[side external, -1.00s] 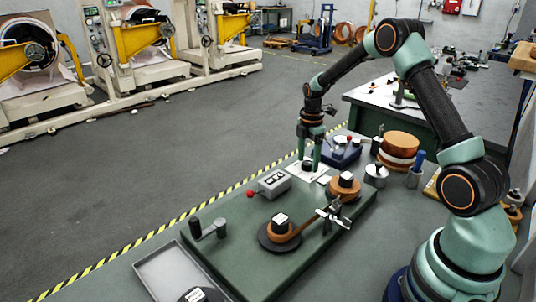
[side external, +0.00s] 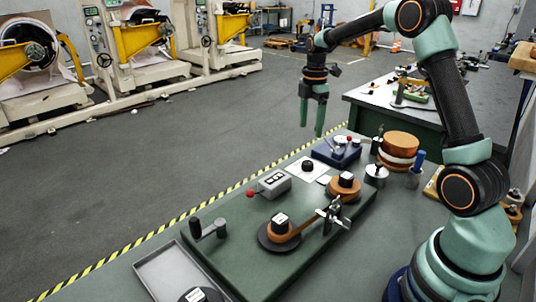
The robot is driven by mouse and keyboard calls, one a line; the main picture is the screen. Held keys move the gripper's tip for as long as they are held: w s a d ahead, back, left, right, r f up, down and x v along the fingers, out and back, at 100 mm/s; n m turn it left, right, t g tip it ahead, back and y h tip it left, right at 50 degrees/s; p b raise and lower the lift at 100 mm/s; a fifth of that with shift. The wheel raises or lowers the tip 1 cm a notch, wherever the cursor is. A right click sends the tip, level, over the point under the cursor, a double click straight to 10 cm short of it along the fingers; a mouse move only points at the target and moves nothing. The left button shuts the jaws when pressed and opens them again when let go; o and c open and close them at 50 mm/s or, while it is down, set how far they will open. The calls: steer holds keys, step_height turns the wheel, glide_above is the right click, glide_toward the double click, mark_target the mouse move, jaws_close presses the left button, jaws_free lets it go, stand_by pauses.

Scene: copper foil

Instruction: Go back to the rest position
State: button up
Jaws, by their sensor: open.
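My gripper (side external: 312,118) hangs above the far end of the green workboard (side external: 240,250), fingers pointing down, with a gap between them and nothing held. Below it a small black knob-like piece (side external: 307,165) stands on a white sheet (side external: 300,174). Two copper foil rolls lie on the board: one with a black hub (side external: 282,229) at the front, one (side external: 345,187) farther back. A foil strip runs between them, past a metal clamp-like part (side external: 331,213).
A grey control box (side external: 273,184) with a red knob, a black crank (side external: 207,229) and a grey tray (side external: 170,272) are at the left. A blue scale-like device (side external: 337,150), a metal weight (side external: 376,174) and a stacked copper roll (side external: 400,146) stand behind. The air around my gripper is clear.

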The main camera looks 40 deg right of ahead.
steer(key=s+a+r+m+t, duration=0.4)
steer(key=s+a+r+m, duration=0.6)
steer(key=a, duration=0.4)
steer(key=s+a+f+m+t, duration=0.1)
steer(key=s+a+m, duration=0.3)
steer(key=s+m, duration=0.1)
steer(key=shift+s+a+f+t, duration=0.2)
steer(key=shift+s+a+t, duration=0.1)
steer(key=shift+s, duration=0.45)
